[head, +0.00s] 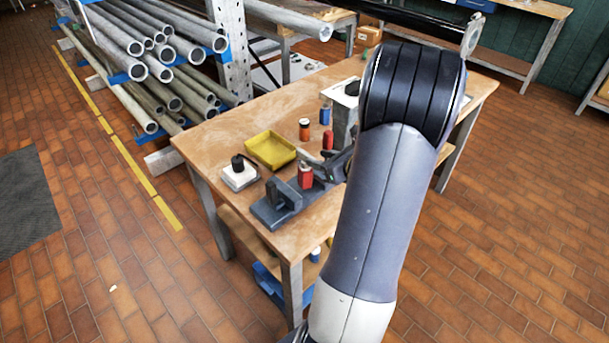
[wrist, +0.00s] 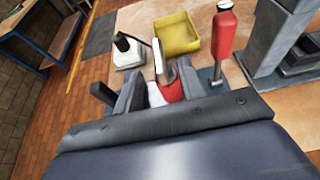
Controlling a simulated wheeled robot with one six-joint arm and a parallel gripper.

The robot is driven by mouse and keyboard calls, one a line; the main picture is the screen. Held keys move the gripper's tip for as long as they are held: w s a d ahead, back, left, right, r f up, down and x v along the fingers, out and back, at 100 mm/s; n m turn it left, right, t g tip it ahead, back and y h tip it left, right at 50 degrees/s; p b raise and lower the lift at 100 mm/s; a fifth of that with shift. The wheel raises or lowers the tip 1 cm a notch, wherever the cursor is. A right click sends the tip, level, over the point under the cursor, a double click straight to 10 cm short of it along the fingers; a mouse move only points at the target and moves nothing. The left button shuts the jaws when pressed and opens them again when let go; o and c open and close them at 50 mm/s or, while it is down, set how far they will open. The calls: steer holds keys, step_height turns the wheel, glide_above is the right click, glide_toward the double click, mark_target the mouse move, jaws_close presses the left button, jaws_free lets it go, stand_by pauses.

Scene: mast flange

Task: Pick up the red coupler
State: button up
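A yellow tray (head: 270,150) and a white block with a black knob (head: 240,173) are to the left. A grey column (wrist: 280,40) rises at right in the wrist view.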

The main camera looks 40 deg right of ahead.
mark_target(310, 155)
steer(key=shift+p+x, duration=0.9)
steer(key=shift+x, duration=2.4)
steer(key=shift+r, duration=0.15)
steer(key=shift+c, duration=0.2)
jaws_close()
